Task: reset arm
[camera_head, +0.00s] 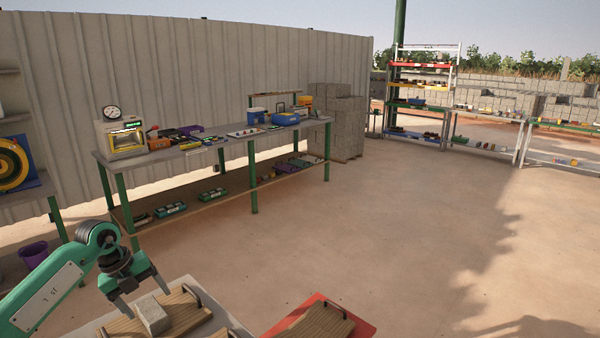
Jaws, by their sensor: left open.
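My left gripper (141,296) is at the lower left, on the end of my green arm. Its two fingers point down and stand apart, with nothing between them. A grey block (153,316) sits on a wooden board (185,312) with dark handles, just below and in front of the fingers. The gripper looks apart from the block, though the exact gap is hard to judge. My right gripper is not in view.
A red tray (362,327) with a wooden board (312,324) is at the bottom centre. A long workbench (225,140) with a press-like machine (122,136) stands along the metal wall. Stacked blocks (347,125) and shelves (421,88) are farther back. The floor at right is clear.

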